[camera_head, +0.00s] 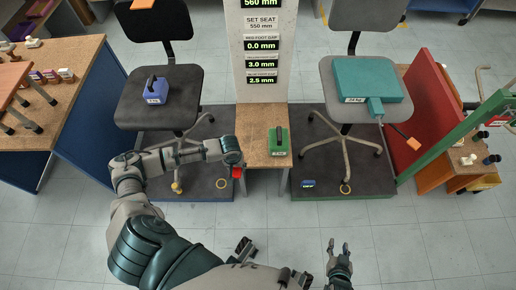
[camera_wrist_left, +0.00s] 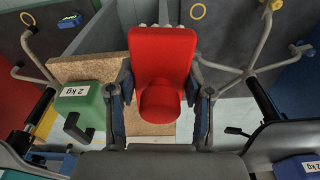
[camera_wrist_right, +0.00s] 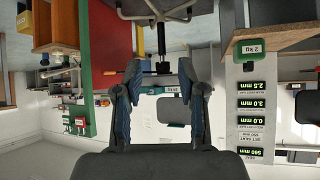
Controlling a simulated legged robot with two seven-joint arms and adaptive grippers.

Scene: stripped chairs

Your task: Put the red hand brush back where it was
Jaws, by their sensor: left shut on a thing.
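The red hand brush (camera_wrist_left: 160,70) is between the two fingers of my left gripper (camera_wrist_left: 163,92) in the left wrist view, with its broad part away from the wrist. In the head view only a small red part of it (camera_head: 237,172) shows, under my left gripper (camera_head: 233,155), at the left edge of the small wooden table (camera_head: 262,165). The left gripper is shut on the brush; whether the brush touches anything else cannot be told. My right gripper (camera_head: 339,250) is open and empty over the floor, low in the head view; its fingers are apart in the right wrist view (camera_wrist_right: 160,85).
A green 2 kg weight (camera_head: 279,141) stands on the small table, right of the brush. Platforms with chairs flank it, bearing a blue weight (camera_head: 156,91) and a teal 24 kg block (camera_head: 360,84). A wooden bench (camera_head: 75,115) stands left. The front floor is clear.

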